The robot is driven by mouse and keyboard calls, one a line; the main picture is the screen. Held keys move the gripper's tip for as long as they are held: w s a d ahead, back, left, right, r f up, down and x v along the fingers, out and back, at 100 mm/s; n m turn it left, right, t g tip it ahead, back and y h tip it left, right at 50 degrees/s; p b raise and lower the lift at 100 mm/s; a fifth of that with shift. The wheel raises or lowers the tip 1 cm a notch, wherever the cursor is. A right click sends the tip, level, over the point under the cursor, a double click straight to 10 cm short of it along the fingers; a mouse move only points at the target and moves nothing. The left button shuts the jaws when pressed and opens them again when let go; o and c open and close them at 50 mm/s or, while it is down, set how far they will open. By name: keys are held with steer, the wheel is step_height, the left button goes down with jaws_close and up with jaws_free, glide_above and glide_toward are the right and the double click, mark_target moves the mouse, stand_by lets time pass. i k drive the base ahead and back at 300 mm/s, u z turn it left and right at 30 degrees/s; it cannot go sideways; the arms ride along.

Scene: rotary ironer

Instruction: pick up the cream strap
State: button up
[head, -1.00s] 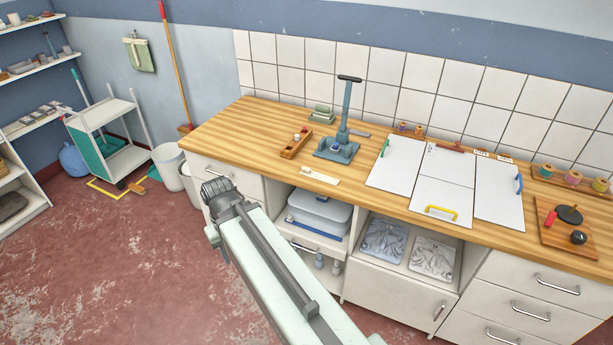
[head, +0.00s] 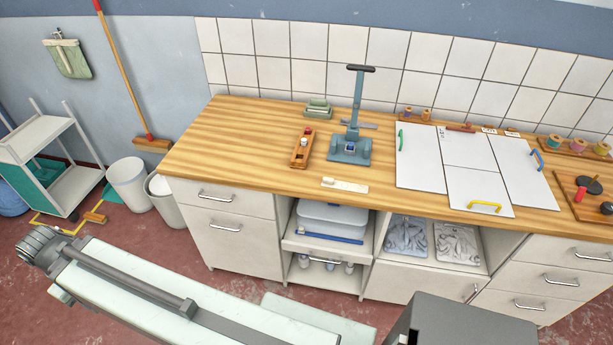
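A small cream strip (head: 345,184), which looks like the cream strap, lies flat near the front edge of the wooden counter (head: 245,140). It is in front of the blue press, and a slightly raised, rounded part shows at its left end. My arm stretches across the lower left, well below and left of the counter, with a dark ribbed joint at its far end. No gripper fingers show, so I cannot see whether they hold anything. Nothing covers the cream strip.
A blue press (head: 350,150) stands behind the strip, with a wooden tray (head: 301,150) to its left. White boards (head: 420,160) with coloured handles lie to the right. Drawers and open shelves are below. Bins (head: 128,184) and a white cart (head: 40,160) stand at the left.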

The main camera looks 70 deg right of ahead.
mark_target(328, 182)
steer(key=z, duration=0.1)
steer(key=i, duration=0.9)
steer(key=z, duration=0.4)
steer(key=k, duration=0.65)
steer(key=z, duration=0.2)
steer(key=i, duration=0.7)
steer(key=u, duration=0.1)
